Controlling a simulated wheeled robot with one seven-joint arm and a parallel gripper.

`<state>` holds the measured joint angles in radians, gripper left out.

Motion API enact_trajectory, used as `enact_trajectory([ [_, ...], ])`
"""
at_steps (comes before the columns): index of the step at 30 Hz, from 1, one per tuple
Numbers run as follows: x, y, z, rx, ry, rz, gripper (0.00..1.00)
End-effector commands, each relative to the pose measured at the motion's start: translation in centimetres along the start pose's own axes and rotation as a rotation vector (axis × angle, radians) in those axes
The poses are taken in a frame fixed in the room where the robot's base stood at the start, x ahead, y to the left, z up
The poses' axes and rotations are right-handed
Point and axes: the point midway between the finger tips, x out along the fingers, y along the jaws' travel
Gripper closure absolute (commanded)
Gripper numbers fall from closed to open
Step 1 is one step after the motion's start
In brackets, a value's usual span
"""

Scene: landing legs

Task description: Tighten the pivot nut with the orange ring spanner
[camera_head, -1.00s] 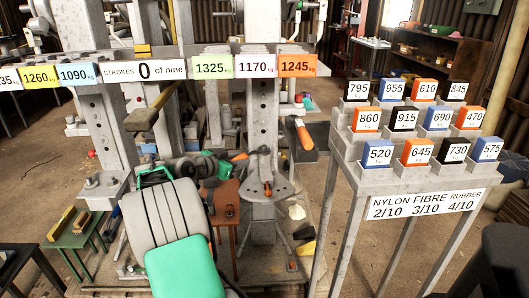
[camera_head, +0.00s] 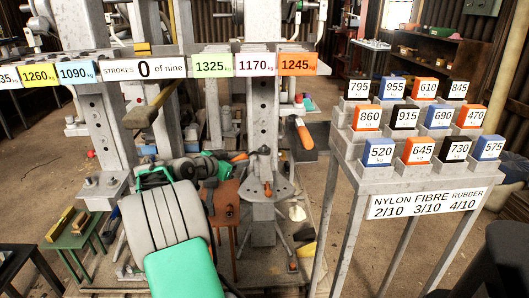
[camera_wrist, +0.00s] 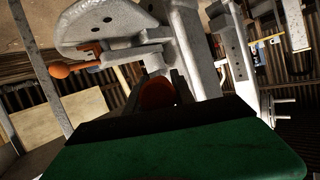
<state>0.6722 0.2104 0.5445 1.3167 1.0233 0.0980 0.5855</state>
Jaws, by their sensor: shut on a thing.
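In the wrist view my gripper (camera_wrist: 172,90) is shut on an orange piece, which I take to be the spanner (camera_wrist: 155,95). Only its rounded end shows between the dark fingers; its ring is hidden. Beyond it are a grey post and a grey plate with holes (camera_wrist: 110,24). An orange knob (camera_wrist: 58,70) shows at the left, below the plate. In the head view the holed plate (camera_head: 279,190) is on the front of the right post, with a small orange part (camera_head: 267,189) on it. I cannot pick out the pivot nut or tell whether the spanner touches it.
A grey stand (camera_head: 420,180) with several numbered blocks is at the right.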

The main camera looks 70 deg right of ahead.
Motion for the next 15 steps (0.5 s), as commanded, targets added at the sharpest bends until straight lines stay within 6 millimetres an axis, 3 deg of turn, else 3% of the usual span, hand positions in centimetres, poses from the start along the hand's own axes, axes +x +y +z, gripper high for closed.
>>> enact_trajectory([
  [15, 0.12, -0.34, 0.78, -0.005, -0.007, -0.011, 1.00],
])
